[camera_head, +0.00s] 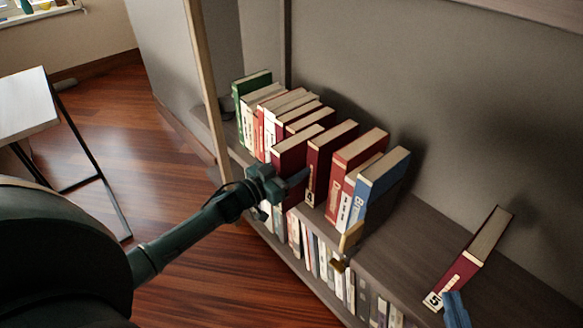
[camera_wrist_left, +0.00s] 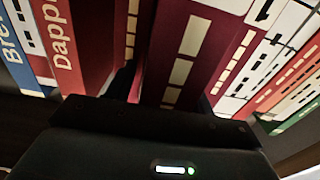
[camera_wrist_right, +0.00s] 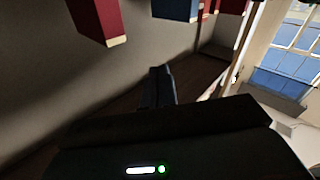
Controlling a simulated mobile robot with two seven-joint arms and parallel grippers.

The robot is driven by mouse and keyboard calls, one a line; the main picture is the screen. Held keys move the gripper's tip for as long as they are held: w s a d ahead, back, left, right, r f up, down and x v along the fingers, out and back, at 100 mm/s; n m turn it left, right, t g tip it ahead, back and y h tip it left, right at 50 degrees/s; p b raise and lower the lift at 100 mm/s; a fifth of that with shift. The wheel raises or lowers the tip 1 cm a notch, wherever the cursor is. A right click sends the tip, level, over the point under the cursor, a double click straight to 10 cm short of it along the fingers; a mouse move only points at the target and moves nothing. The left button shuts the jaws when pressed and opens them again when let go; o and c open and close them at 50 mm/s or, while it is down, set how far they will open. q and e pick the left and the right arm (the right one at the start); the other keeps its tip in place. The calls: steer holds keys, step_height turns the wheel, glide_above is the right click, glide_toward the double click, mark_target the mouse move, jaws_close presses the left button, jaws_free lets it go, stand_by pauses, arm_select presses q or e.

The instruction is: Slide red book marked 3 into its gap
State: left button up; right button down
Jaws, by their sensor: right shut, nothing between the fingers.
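A dark red book (camera_head: 475,250) stands tilted and alone at the right of the shelf; its white label looks like a 5, though it is small. No clear 3 is readable. My left gripper (camera_head: 283,183) is at the spine of a red book (camera_head: 297,150) in the row; whether its jaws are open is hidden. In the left wrist view, a red spine (camera_wrist_left: 190,50) is close ahead. My right gripper (camera_head: 455,310) is shut and empty beside the tilted book's lower end; it also shows in the right wrist view (camera_wrist_right: 158,88).
A blue book (camera_head: 380,185) ends the row, with a wooden bookend-like piece (camera_head: 351,238) by its lower front. Bare shelf (camera_head: 410,245) lies between it and the tilted book. A lower shelf holds several books (camera_head: 325,262). A wooden post (camera_head: 207,90) stands left.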

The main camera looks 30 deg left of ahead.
arm_select(q)
steer(key=shift+o, duration=0.4)
steer(key=shift+f, duration=0.25)
steer(key=p+v, duration=0.3)
steer(key=v, duration=1)
steer(key=shift+r, duration=0.15)
arm_select(e)
steer(key=g+h, duration=0.1)
steer(key=d+f+m+g+h, duration=0.1)
steer(key=shift+s+d+m+g, duration=0.15)
steer(key=shift+s+m+g, duration=0.05)
steer(key=shift+m+g, duration=0.1)
arm_select(q)
steer(key=shift+s, duration=0.1)
